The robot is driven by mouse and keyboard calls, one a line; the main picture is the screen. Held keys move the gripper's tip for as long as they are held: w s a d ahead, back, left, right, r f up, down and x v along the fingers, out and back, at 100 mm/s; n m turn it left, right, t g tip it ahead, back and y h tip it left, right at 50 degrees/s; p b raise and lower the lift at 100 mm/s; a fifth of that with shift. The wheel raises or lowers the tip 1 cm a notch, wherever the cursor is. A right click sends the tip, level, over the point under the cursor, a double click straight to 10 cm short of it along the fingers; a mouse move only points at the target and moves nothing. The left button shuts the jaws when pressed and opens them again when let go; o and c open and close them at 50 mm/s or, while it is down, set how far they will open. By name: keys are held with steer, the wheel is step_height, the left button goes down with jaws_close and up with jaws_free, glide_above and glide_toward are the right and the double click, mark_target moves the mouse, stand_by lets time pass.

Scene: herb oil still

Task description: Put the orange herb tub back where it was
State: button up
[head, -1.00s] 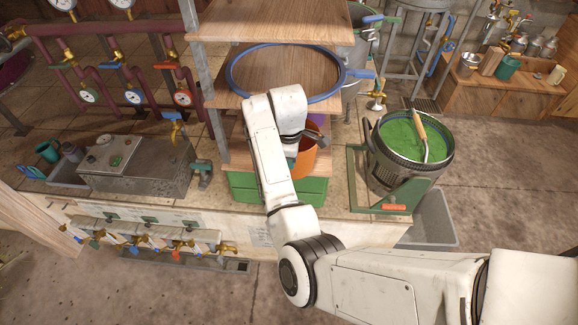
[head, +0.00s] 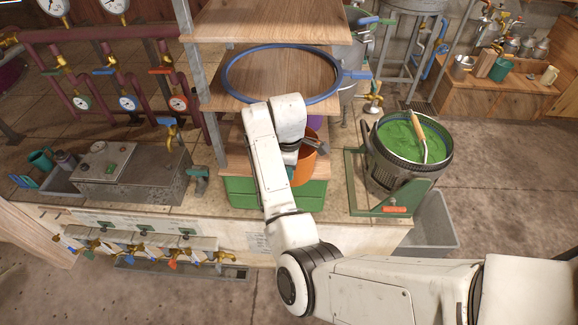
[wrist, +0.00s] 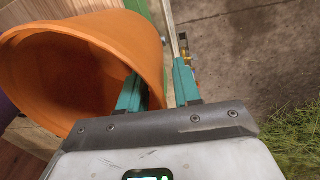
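The orange herb tub (head: 304,165) is at the lower shelf level of the rack, partly hidden behind my arm. In the wrist view the tub (wrist: 75,65) shows its wide open mouth, and the part of its inside in view looks empty. My gripper (wrist: 158,78) is at the tub's right rim, one teal finger inside the mouth and the other outside the wall. The fingers are apart, with a gap seen beside the outer finger. In the head view my gripper (head: 312,145) is close against the tub. The tub's underside is hidden.
A green crate (head: 240,192) sits below the lower shelf. A blue ring (head: 232,84) lies on the wooden shelf above. A purple thing (head: 315,122) is behind the tub. Valves line the bench at left.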

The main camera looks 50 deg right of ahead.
steer(key=shift+r, duration=0.1)
step_height(320, 180, up, 12)
steer(key=p, duration=0.2)
steer(key=shift+s+a, duration=0.3)
steer(key=shift+a, duration=0.15)
